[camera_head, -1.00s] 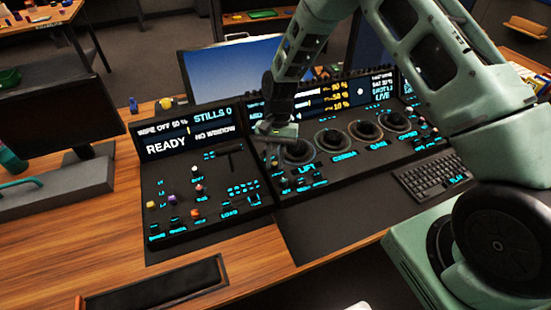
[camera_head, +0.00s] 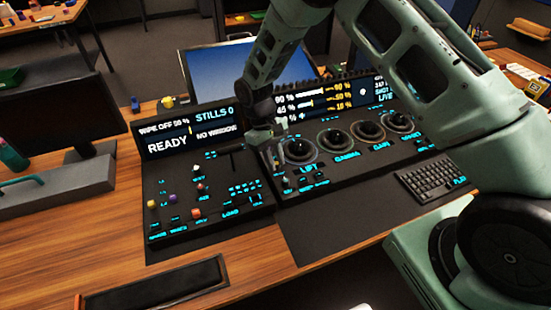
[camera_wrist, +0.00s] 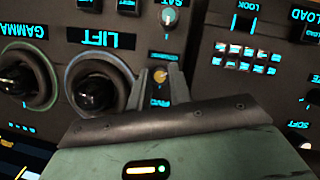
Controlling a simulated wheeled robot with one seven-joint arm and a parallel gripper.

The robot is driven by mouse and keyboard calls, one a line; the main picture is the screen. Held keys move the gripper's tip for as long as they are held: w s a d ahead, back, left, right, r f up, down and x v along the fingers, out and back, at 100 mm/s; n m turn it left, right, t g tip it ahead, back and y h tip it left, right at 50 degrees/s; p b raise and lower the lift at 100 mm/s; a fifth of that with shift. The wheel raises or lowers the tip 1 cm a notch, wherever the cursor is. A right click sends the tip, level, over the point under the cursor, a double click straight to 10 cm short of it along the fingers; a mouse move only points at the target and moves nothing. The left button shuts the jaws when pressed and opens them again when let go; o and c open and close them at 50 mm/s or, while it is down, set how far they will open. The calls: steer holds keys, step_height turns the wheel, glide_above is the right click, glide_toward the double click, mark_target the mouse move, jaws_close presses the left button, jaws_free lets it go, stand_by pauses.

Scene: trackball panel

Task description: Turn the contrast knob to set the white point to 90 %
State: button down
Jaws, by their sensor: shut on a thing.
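My gripper (camera_head: 274,158) reaches down to the left end of the dark trackball panel (camera_head: 345,185), left of the lift trackball ring (camera_head: 299,151). In the wrist view, my gripper's two fingers (camera_wrist: 159,80) stand on either side of a small knob (camera_wrist: 159,76) with a pale orange top and are shut on it. The panel's display (camera_head: 325,97) is partly hidden by my arm. Its right-hand figures look like 90 %, 50 % and 10 %.
The SAT knob (camera_wrist: 169,17) is close to the held knob. The LIFT ring (camera_wrist: 98,88) lies beside the fingers. Another panel (camera_head: 205,180) with buttons and a lever stands left. A keyboard (camera_head: 437,178) lies right. Bare wooden desk (camera_head: 120,240) is at front left.

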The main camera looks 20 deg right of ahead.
steer(key=shift+n, duration=0.7)
steer(key=shift+t+h, duration=0.3)
steer(key=c, duration=1.3)
jaws_free()
steer(key=b+v, duration=0.2)
steer(key=v, duration=1.5)
steer(key=shift+w+r, duration=0.15)
steer(key=shift+w, duration=0.05)
